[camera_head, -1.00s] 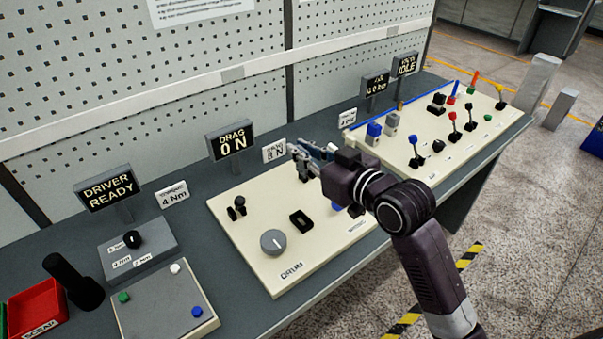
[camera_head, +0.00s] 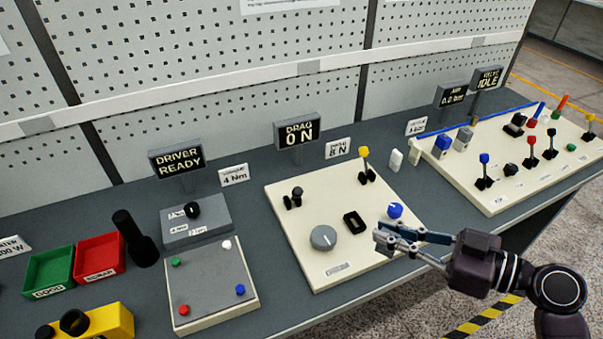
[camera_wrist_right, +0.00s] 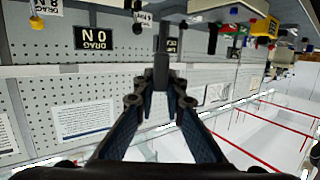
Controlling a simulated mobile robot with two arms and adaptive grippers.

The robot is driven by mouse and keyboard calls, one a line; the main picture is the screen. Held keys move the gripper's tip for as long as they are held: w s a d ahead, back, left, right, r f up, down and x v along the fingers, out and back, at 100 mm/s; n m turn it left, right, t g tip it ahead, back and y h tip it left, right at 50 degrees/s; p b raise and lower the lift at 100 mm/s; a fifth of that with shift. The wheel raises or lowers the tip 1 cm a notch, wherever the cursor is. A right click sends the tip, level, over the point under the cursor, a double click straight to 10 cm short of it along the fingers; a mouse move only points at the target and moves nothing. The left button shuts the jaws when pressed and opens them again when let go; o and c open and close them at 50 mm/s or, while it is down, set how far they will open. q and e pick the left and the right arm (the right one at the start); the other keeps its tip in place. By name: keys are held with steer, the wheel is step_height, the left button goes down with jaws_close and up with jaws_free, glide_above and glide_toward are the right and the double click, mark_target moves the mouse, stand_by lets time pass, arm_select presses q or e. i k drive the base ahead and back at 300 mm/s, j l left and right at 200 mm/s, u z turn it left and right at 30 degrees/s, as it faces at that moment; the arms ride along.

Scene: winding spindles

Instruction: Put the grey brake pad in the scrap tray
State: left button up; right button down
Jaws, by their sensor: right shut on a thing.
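My right gripper (camera_head: 387,240) is shut, held above the front right part of the cream drum panel (camera_head: 300,215). A thin dark grey piece (camera_wrist_right: 161,45) stands out between its fingertips in the wrist view; it looks like the brake pad, but its full shape is not clear. The fingers also show in the wrist view (camera_wrist_right: 161,82). The red scrap tray (camera_head: 98,246) stands at the far left of the bench, well away from the gripper, and no contents show in it. My left gripper is not in view.
A green tray (camera_head: 48,268) adjoins the scrap tray on its left. A tall black cylinder (camera_head: 134,240) stands just right of the scrap tray. A yellow block (camera_head: 110,322) is in front. The drum panel carries a yellow lever (camera_head: 365,160), a grey knob (camera_head: 323,238) and a blue button (camera_head: 395,210).

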mark_target(92, 264)
steer(key=k+j+u, duration=0.15)
steer(key=u, duration=1.65)
